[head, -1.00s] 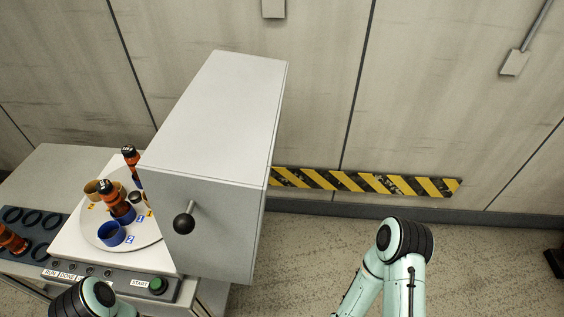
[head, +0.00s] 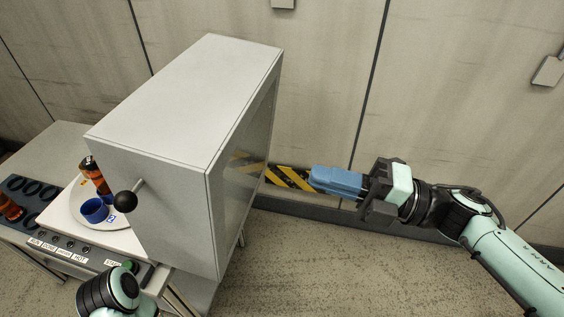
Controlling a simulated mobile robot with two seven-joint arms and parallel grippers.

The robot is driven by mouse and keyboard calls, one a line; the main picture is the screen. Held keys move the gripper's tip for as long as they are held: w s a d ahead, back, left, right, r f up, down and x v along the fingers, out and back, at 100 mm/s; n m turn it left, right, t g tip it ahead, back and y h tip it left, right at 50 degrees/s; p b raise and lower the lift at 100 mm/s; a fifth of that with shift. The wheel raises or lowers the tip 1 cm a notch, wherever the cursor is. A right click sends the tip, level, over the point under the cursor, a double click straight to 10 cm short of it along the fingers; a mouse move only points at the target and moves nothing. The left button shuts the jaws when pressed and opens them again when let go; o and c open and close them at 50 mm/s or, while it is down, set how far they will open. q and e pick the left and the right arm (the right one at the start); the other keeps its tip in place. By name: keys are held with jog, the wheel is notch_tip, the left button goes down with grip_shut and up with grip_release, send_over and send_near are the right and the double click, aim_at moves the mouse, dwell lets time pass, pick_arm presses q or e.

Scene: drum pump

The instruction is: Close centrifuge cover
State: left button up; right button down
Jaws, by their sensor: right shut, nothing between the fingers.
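The centrifuge cover (head: 160,195) is a large white box with a dark ball knob (head: 125,201) on its front face. It stands over the right part of the white centrifuge plate (head: 78,210) and hides that part. The left part of the plate is uncovered, with an orange-brown bottle (head: 95,176) and a blue cup (head: 94,210) on it. My right gripper (head: 318,180) is shut and empty, its blue fingers pointing left at the cover's right side, apart from it by a small gap in the picture. Only a left arm link shows at the bottom; the left gripper is out of view.
A dark rack (head: 30,193) with round holes and an orange bottle (head: 10,209) sits at the left. A control panel with a green START button (head: 130,265) runs along the bench front. A yellow-black striped band (head: 290,178) is on the back wall. The floor at right is clear.

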aim_at(223, 150)
jog(key=p+x, duration=0.1)
jog(key=x, duration=1.2)
jog(key=shift+w+a, duration=0.1)
jog(key=shift+a, duration=0.05)
jog(key=shift+r+p, duration=0.1)
jog(key=shift+p, duration=0.2)
